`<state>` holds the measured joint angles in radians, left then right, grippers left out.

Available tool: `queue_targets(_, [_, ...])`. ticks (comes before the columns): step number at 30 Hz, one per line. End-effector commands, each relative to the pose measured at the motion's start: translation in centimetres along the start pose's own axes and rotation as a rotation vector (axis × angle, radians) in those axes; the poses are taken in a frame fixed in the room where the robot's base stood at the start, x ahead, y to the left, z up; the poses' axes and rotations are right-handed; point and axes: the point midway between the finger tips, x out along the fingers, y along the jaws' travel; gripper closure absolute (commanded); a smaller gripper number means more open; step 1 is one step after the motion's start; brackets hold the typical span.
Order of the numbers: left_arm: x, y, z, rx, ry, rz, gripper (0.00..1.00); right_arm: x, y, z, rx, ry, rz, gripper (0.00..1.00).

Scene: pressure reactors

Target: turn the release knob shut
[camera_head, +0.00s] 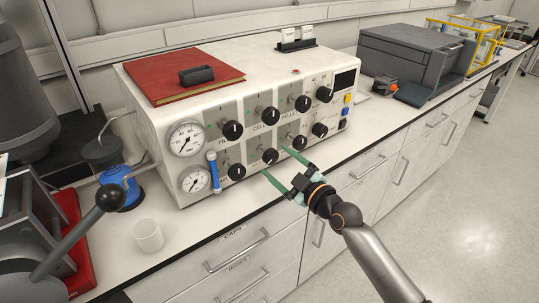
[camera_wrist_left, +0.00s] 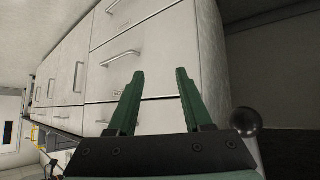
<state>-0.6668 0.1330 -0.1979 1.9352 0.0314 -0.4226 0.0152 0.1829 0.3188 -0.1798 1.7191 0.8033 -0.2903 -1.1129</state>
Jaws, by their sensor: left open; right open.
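The white control unit (camera_head: 250,90) stands on the bench with two rows of black knobs on its front. I cannot read which knob is the release knob. My right gripper (camera_head: 276,160) is open, with its green fingers spread before the lower row. A lower-row knob (camera_head: 270,156) shows between and just behind the fingertips, and another lower knob (camera_head: 299,143) is just right of them. I cannot tell whether the fingers touch a knob. My left gripper (camera_wrist_left: 160,75) is open and empty in the left wrist view, facing the drawer fronts (camera_wrist_left: 150,55).
Two gauges (camera_head: 187,138) and a blue-capped tube (camera_head: 213,171) are on the unit's left front. A white cup (camera_head: 148,235) stands near the bench edge. A black ball-ended lever (camera_head: 111,198) is at left. A grey box (camera_head: 410,55) stands at right.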

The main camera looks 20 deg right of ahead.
Motion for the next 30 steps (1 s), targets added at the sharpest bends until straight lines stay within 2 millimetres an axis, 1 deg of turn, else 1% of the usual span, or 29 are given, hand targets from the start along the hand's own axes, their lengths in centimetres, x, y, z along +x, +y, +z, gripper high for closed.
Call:
queue_targets(1, [0.1, -0.1, 0.2, 0.000, -0.003, -0.001, 0.50, 1.0, 0.1, 0.0, 0.003, 0.000, 0.002, 0.16])
queue_targets(3, [0.1, -0.1, 0.3, 0.001, -0.005, -0.002, 0.50, 2.1, 0.1, 0.0, 0.002, 0.001, 0.002, 0.16])
queue_targets(6, [0.2, -0.1, 0.5, 0.000, -0.007, -0.002, 0.50, 3.3, 0.0, 0.1, 0.002, -0.001, 0.001, 0.16])
queue_targets(9, [0.2, -0.1, 0.5, 0.000, -0.008, -0.002, 0.50, 4.0, 0.0, 0.1, 0.000, -0.001, 0.001, 0.16])
queue_targets(13, [0.2, -0.1, 0.6, 0.001, -0.009, -0.001, 0.50, 4.5, 0.0, 0.1, 0.001, -0.001, 0.000, 0.16])
queue_targets(21, [0.1, 0.2, 0.2, 0.001, -0.004, 0.005, 0.50, 4.6, 0.0, 0.1, 0.000, -0.002, 0.000, 0.17])
queue_targets(30, [0.1, 0.3, 0.1, 0.001, -0.001, 0.006, 0.50, 4.5, 0.0, 0.1, 0.000, -0.002, 0.001, 0.51])
